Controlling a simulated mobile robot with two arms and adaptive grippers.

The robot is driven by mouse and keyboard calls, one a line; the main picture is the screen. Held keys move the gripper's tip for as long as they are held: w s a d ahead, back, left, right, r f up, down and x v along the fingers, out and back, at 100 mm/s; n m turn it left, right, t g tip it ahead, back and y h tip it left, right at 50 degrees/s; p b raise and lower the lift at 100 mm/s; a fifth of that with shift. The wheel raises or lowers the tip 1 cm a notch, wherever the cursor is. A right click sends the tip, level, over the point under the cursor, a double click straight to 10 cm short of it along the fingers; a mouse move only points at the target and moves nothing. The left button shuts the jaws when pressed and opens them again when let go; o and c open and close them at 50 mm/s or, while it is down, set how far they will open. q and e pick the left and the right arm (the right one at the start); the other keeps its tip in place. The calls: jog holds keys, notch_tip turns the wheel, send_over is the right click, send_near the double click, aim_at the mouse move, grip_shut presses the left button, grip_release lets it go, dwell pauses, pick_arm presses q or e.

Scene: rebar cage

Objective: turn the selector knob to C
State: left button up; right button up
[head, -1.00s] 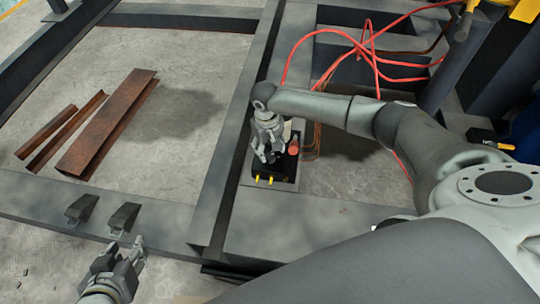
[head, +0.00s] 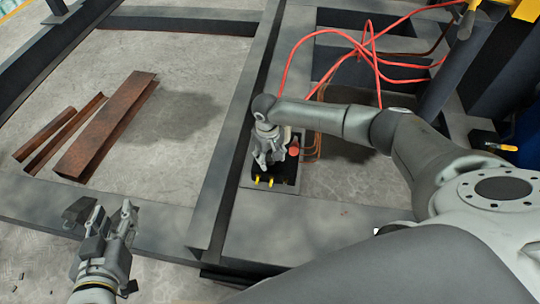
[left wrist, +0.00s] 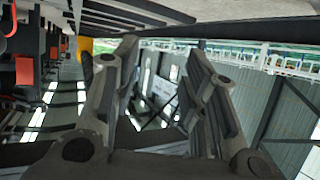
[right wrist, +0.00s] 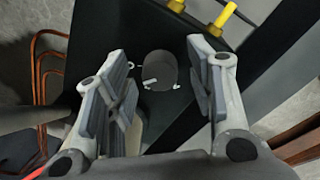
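The black control box (head: 289,185) sits on the grey steel frame in the middle of the head view. It has a red button (head: 293,151) and two yellow fittings (head: 257,180) on its near edge. The dark round selector knob (right wrist: 158,70) shows in the right wrist view, with small white marks near it; their letters are unreadable. My right gripper (right wrist: 163,60) is open over the box, its fingers either side of the knob with gaps showing. In the head view the right gripper (head: 264,163) hides the knob. My left gripper (head: 114,211) is open and empty, away from the box.
A dark clamp-like block (head: 79,210) lies on the near beam beside my left gripper. Rusty steel angles (head: 107,125) lie on the floor at the left. Red cables (head: 366,45) loop behind the box. Open floor shows inside the frame.

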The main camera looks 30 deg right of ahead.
jog(key=c, duration=0.9)
jog(key=p, duration=0.3)
jog(key=shift+w+r+m, duration=0.3)
jog(key=shift+w+r, duration=0.1)
pick_arm(q)
jog(key=s+a+f+g+y+p, duration=0.3)
jog(key=s+a+f+g+p, duration=0.15)
jog(key=s+f+g, duration=0.75)
pick_arm(e)
jog(key=shift+s+m, duration=0.1)
jog(key=shift+m, duration=0.5)
jog(key=shift+a+f+m+p, duration=0.1)
jog(key=shift+f+m+p, duration=0.1)
jog(key=shift+m+p, duration=0.75)
pick_arm(q)
notch_tip(320, 180, down, 8)
jog(key=s+t, duration=0.1)
jog(key=shift+s+a+n, duration=0.15)
jog(key=shift+s+n, duration=0.1)
jog(key=shift+n, duration=0.05)
pick_arm(e)
jog(key=shift+s+f+m, duration=0.1)
jog(key=shift+m, duration=0.25)
pick_arm(q)
jog(key=shift+r, duration=0.1)
pick_arm(e)
jog(key=o, duration=1.1)
jog(key=shift+s+f, duration=0.1)
jog(key=shift+s, duration=0.05)
jog(key=shift+c, duration=0.2)
